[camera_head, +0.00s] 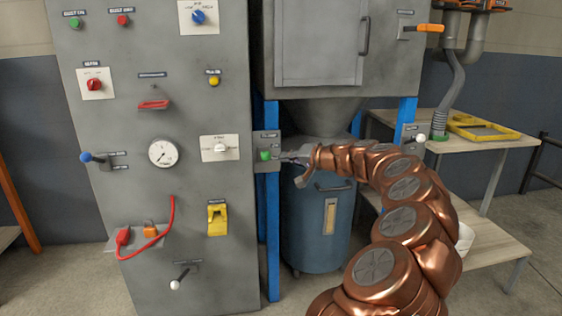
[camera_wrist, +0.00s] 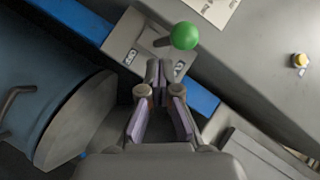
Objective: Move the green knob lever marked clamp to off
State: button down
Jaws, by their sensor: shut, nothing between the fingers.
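The green knob lever (camera_head: 265,155) sits on a small grey plate (camera_head: 266,137) on the blue post, just right of the big grey cabinet. In the wrist view its round green knob (camera_wrist: 184,36) is at the top, on a short grey stem, over the plate (camera_wrist: 124,45). My gripper (camera_head: 286,157) is to the right of the knob in the head view. In the wrist view my gripper's fingertips (camera_wrist: 159,70) are together and empty, just below the knob and close to the stem. Whether they touch the lever I cannot tell.
The grey cabinet (camera_head: 130,250) carries several other controls, including a blue knob lever (camera_head: 86,157), a gauge (camera_head: 163,153) and a yellow switch (camera_head: 217,218). A blue drum (camera_head: 305,235) stands under the hopper, below my arm. A bench (camera_head: 480,141) is at right.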

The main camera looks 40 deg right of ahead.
jog(key=r+p+v, duration=0.1)
jog(key=v, duration=0.9)
jog(key=shift+d+r+p, duration=0.35)
jog(key=shift+d+r, duration=0.05)
jog(key=shift+w, duration=0.1)
